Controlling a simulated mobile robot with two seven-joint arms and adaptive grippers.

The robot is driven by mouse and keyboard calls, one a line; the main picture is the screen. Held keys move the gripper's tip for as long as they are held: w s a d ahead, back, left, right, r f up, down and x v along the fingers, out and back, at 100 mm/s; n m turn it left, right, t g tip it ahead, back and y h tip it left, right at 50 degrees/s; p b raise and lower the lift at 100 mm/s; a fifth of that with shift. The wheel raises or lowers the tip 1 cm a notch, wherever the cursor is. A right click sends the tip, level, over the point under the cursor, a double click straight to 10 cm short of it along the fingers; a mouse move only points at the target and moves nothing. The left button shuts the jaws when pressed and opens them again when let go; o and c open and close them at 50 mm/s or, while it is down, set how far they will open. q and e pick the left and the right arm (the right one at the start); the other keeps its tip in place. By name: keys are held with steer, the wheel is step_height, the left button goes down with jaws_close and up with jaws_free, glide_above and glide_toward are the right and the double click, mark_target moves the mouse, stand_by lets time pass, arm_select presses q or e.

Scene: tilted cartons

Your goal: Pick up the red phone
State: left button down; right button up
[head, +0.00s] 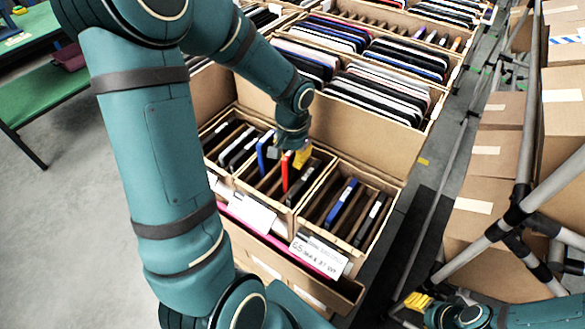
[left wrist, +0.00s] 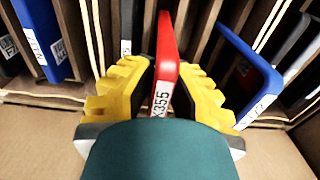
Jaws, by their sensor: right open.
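The red phone (head: 285,173) stands upright in the middle front compartment of the tilted carton, beside a blue phone (head: 263,152). In the left wrist view the red phone (left wrist: 166,60) shows its edge and a white label. My left gripper (head: 296,158) is over this compartment. My right gripper (head: 418,301) is open and empty at the lower right, away from the carton.
Dark phones and a blue phone (head: 341,201) stand in the neighbouring compartments, split by thin dividers. Rows of devices (head: 378,98) fill the cartons behind. A pipe rack with brown boxes (head: 486,158) is at right. A green table (head: 45,92) is at left.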

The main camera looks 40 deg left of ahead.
stand_by(0.3)
arm_select(q)
step_height(320, 180, up, 10)
steer(key=shift+p, duration=0.85)
steer(key=shift+r+p, duration=0.65)
steer(key=shift+r, duration=0.1)
stand_by(0.3)
step_height(320, 180, up, 3)
steer(key=shift+f+p, duration=0.1)
steer(key=shift+p, duration=1.1)
